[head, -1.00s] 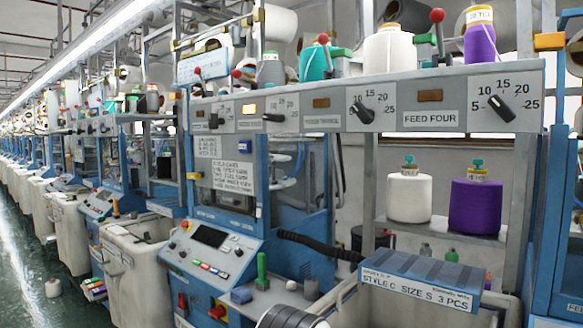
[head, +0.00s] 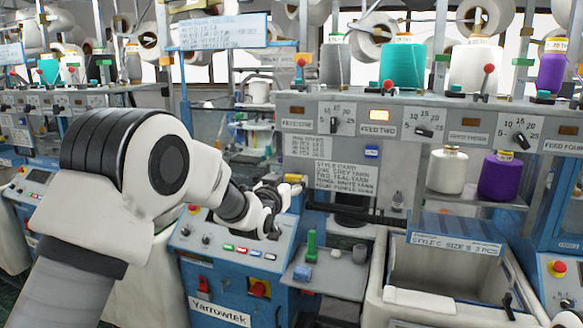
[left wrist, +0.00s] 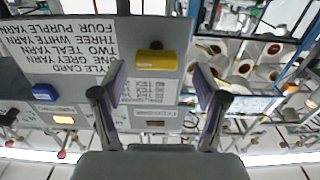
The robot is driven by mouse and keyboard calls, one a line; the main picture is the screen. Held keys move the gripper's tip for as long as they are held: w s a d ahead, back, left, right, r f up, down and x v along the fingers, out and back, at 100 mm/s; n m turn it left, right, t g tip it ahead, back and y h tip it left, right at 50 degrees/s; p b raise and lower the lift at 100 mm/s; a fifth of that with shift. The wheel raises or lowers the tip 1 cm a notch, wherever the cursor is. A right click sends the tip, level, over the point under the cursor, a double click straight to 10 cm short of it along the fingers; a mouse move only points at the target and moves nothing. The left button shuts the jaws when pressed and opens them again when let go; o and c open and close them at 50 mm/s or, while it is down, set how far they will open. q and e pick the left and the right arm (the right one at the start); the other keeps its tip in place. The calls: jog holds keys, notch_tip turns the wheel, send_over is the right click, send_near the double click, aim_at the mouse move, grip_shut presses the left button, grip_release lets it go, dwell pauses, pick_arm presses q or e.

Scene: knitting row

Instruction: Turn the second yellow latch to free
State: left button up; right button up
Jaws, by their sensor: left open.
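A yellow latch (left wrist: 156,62) sits on a grey panel in the left wrist view, beside the style card, ahead of my gripper and roughly between its fingers in the picture. It looks apart from the fingers. My left gripper (left wrist: 160,88) is open and empty there. In the head view my left gripper (head: 294,184) is in front of the machine, above the control console, left of the style card. My right gripper is not in view.
The style card (head: 345,178) hangs under the feed panel, where the feed two lamp (head: 381,115) glows. The console (head: 236,238) with coloured buttons lies below my left gripper. A grey bin (head: 440,275) stands at right. White and purple cones (head: 503,176) stand on a shelf.

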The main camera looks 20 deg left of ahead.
aim_at(292, 178)
pick_arm(q)
jog(key=w, duration=0.1)
jog(key=w+d+p, duration=0.1)
jog(key=w, duration=0.1)
jog(key=shift+w+d, duration=0.15)
jog(key=shift+w, duration=0.2)
jog(key=shift+s+a, duration=0.35)
jog(key=shift+a, duration=0.3)
jog(key=c, duration=0.3)
jog(key=shift+w+d, duration=0.1)
jog(key=shift+d, duration=0.25)
jog(key=c, duration=0.9)
jog(key=shift+o, duration=0.2)
jog(key=shift+a, duration=0.1)
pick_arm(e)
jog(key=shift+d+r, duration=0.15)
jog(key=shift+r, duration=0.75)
